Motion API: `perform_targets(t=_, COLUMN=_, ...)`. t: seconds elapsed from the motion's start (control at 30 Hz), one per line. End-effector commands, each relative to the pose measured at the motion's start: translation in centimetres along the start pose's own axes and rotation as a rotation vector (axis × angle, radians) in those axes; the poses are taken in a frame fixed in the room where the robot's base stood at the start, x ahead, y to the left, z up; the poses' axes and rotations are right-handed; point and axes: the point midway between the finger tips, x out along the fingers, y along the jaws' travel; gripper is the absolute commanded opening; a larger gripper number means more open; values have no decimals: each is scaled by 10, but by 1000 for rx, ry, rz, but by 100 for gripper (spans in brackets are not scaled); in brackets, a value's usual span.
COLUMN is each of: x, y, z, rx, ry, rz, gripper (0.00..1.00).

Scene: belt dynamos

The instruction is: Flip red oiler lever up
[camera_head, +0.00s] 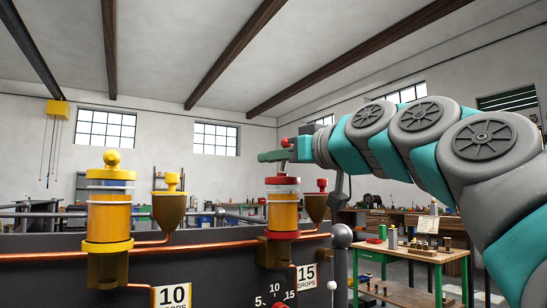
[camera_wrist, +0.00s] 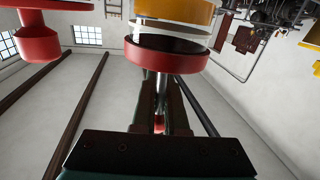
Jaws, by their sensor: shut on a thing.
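The red oiler (camera_head: 283,205) is an amber glass cup with a red cap and red base, right of centre in the head view. Its red cap (camera_wrist: 165,55) shows upside down in the wrist view. A thin metal lever stem (camera_wrist: 161,88) stands out from the cap, with a red tip (camera_wrist: 158,125) between my fingers. In the head view a bit of red lever tip (camera_head: 284,142) shows above the fingers, so the lever looks roughly upright. My gripper (camera_head: 272,156) is level above the cap and shut on the lever; the fingers hide part of it.
A yellow oiler (camera_head: 110,212) stands to the left on the same dark panel. Small yellow-capped (camera_head: 170,205) and red-capped (camera_head: 318,203) cups stand beside the oilers. Copper pipes run along the panel's top edge. A workbench (camera_head: 415,252) stands behind on the right.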

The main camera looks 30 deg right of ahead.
Motion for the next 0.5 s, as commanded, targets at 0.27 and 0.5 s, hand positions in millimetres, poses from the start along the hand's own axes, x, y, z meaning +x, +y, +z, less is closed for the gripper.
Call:
perform_targets(t=0.27, x=0, y=1, z=-2, rx=2, ry=-22, rz=-1, gripper=0)
perform_targets(t=0.5, x=4, y=1, z=0, rx=18, ry=-104, rz=-5, gripper=0)
